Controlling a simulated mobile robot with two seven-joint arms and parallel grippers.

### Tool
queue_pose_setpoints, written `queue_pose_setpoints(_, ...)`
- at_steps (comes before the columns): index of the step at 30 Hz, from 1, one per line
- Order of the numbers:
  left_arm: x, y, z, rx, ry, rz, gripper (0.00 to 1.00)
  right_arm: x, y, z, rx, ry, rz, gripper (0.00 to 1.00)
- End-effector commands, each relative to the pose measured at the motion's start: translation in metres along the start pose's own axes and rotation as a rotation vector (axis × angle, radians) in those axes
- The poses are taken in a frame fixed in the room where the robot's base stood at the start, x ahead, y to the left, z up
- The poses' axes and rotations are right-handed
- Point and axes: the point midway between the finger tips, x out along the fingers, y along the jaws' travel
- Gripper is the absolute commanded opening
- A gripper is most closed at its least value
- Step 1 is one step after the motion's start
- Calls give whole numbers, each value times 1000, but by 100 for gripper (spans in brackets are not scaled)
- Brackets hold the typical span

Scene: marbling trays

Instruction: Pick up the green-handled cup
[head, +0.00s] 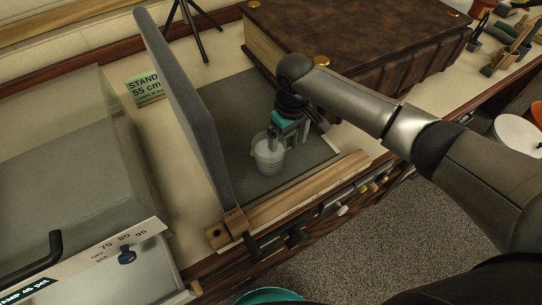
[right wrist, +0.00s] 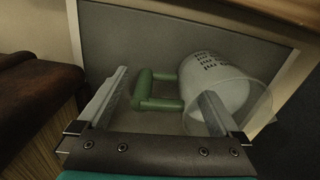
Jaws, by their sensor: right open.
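The cup (head: 267,158) is translucent white with dark markings and stands on the grey mat in the head view. In the right wrist view its green handle (right wrist: 145,92) lies between the two fingers, and the cup's body (right wrist: 218,78) is at the right. My right gripper (head: 277,134) is open at the cup, with one finger on each side of the handle. The right finger overlaps the cup's rim in the right wrist view; I cannot tell whether it touches. My left gripper is not in view.
A tall grey panel (head: 184,105) stands left of the cup. A big brown book (head: 375,45) lies behind my right arm. A wooden rail (head: 300,192) runs along the front edge. A sign (head: 145,87) and a clear-lidded tray (head: 70,160) are at the left.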

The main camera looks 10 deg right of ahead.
Motion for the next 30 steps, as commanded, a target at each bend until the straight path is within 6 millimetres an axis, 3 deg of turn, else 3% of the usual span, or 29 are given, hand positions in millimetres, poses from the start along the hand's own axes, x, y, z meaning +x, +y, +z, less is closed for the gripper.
queue_pose_setpoints(7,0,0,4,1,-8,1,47,2,0,0,-1,0,0,100)
queue_pose_setpoints(30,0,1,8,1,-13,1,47,2,0,0,0,0,1,13)
